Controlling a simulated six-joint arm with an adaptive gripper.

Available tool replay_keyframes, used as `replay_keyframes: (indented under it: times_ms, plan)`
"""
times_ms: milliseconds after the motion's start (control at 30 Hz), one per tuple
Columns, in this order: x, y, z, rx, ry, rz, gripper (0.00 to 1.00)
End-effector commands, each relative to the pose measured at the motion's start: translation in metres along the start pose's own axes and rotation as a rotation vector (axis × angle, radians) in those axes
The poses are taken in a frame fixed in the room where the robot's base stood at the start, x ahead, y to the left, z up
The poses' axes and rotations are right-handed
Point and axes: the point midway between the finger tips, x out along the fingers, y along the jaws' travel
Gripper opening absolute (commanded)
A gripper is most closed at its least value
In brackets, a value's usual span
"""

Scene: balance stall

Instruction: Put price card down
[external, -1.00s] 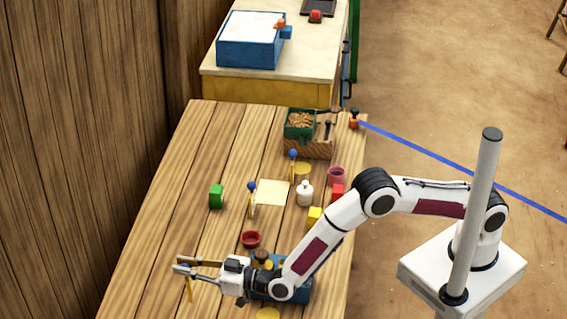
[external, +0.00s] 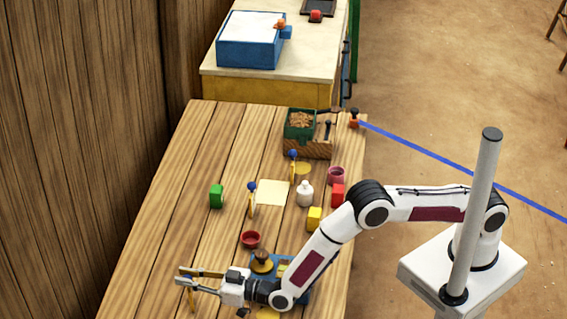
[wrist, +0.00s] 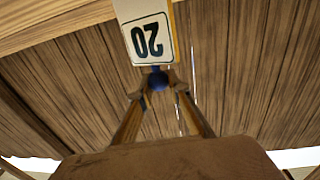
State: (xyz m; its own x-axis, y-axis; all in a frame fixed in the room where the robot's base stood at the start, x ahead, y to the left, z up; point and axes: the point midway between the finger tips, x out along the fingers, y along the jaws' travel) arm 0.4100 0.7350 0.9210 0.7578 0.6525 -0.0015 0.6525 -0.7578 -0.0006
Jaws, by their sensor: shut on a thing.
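The price card (wrist: 149,40) shows in the wrist view as a white panel with a dark border and the number 20, upside down in the picture. A blue knob (wrist: 158,80) sits at its edge, between the fingertips. My gripper (wrist: 159,92) is shut on the price card at this knob. In the external view my gripper (external: 186,276) is over the near left part of the wooden table (external: 150,245), and a thin yellow edge of the card hangs below the fingertips. I cannot tell whether the card touches the table.
A red bowl (external: 251,240) and a blue tray (external: 300,290) with a brown-topped item (external: 262,260) stand near my gripper. The table's left side is mostly clear.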

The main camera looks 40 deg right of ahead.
Motion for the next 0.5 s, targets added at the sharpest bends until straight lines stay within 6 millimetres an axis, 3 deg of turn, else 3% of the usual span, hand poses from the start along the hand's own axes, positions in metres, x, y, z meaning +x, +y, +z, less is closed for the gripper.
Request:
replay_keyframes:
  times_ms: [433, 467, 500]
  plan:
    - [0.0000, -0.0001, 0.0037, 0.000, 0.000, 0.000, 0.01]
    - [0.0000, -0.0001, 0.0033, 0.000, 0.000, 0.000, 0.25]
    - [0.0000, -0.0001, 0.0032, 0.000, 0.000, 0.000, 0.34]
